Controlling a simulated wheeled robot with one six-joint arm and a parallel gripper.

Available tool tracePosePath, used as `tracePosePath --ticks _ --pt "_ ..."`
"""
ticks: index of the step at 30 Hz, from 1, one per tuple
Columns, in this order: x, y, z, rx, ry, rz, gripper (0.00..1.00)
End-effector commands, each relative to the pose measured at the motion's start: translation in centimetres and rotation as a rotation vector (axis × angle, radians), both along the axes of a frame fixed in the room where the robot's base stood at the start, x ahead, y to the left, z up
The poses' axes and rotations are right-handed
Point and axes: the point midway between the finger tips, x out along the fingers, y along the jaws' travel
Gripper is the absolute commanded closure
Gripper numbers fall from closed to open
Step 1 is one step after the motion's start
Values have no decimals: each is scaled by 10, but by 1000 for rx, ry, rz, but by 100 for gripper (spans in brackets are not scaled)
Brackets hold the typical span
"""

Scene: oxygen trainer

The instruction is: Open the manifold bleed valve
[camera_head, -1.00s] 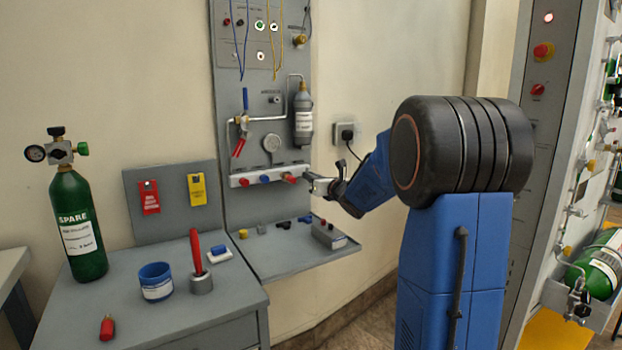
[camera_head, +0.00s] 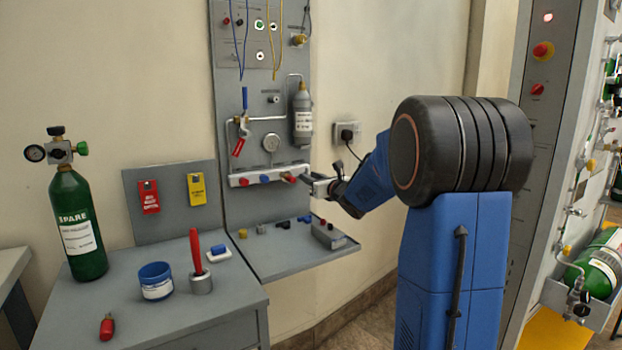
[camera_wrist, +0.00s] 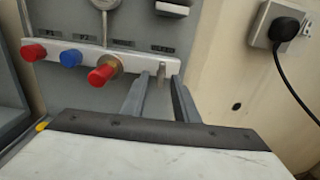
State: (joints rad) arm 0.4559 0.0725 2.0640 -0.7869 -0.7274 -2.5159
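The white manifold bar (camera_head: 275,176) is on the grey wall panel. In the wrist view the manifold (camera_wrist: 90,50) carries a red cap (camera_wrist: 33,52), a blue cap (camera_wrist: 70,58) and a larger red knob on a brass fitting (camera_wrist: 103,74). A small metal lever (camera_wrist: 162,74), probably the bleed valve, stands at its right end under a small label too blurred to read surely. My gripper (camera_wrist: 161,82) is open, with one finger on each side of the lever; I cannot tell whether either touches it. In the head view my gripper (camera_head: 316,183) is at the manifold's right end.
A grey shelf (camera_head: 285,265) with a small grey box (camera_head: 328,234) lies below the manifold. A gauge (camera_head: 271,143) and a grey cylinder (camera_head: 302,115) are above it. A wall socket with a black plug (camera_head: 347,134) is to the right.

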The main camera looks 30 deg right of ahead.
Motion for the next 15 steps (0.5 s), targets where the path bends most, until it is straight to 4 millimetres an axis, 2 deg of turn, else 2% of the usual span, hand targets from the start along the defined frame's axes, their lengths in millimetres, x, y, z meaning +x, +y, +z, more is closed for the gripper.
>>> tracePosePath --ticks 8,11,15 --pt "-2 0 2 0 -3 0 73" --pt "-11 -1 2 0 -3 -2 73" --pt "-33 -2 3 -1 -3 -3 73"
